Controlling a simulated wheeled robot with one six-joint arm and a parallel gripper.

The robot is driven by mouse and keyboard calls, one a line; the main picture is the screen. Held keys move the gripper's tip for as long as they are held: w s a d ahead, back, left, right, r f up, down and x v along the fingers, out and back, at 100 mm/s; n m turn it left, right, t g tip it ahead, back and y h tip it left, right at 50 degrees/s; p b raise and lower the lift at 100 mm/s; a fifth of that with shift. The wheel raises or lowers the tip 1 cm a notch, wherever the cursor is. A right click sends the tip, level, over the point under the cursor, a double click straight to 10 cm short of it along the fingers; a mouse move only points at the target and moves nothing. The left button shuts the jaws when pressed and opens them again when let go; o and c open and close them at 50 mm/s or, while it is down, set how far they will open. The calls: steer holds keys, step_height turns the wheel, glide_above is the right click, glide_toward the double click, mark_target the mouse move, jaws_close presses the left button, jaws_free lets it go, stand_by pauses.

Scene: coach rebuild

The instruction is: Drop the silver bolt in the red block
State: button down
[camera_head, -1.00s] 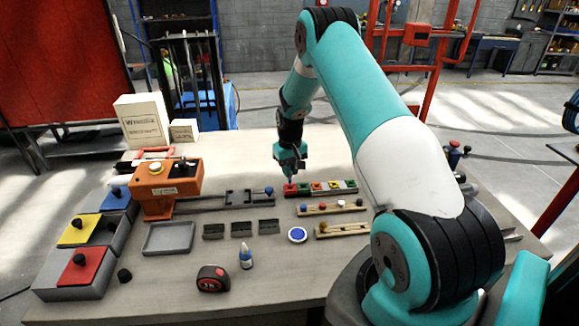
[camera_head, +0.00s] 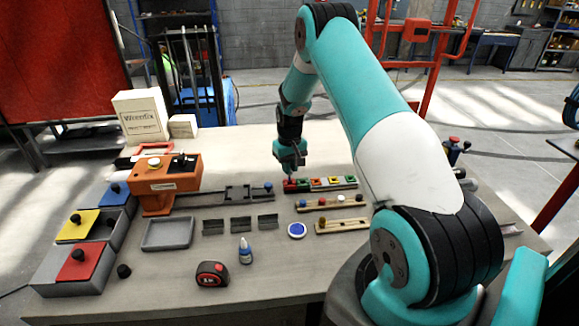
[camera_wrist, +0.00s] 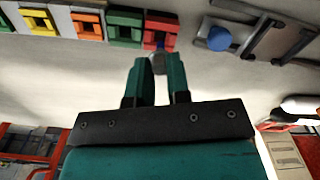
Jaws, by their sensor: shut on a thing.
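My gripper (camera_wrist: 159,68) is shut on the silver bolt (camera_wrist: 159,62), which shows as a small grey piece between its fingertips in the wrist view. The red block (camera_wrist: 163,22) is just beyond the fingertips, at the end of a row of coloured blocks. In the head view my gripper (camera_head: 290,172) points down right over the red block (camera_head: 289,186). The bolt is too small to make out there. I cannot tell whether the bolt touches the block or reaches its opening.
Green, orange and yellow blocks (camera_head: 319,183) continue the row. A grey rail with a blue knob (camera_head: 268,188) lies close to its left. Wooden peg strips (camera_head: 331,205) lie in front. An orange machine (camera_head: 166,184) stands further left. Bare table lies behind the row.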

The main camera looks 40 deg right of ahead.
steer(key=shift+f+b, duration=1.65)
steer(key=shift+f, duration=0.3)
stand_by(1.6)
steer(key=c, duration=0.6)
jaws_free()
steer(key=shift+r, duration=0.1)
steer(key=shift+r+p, duration=1.8)
steer(key=shift+r, duration=1.2)
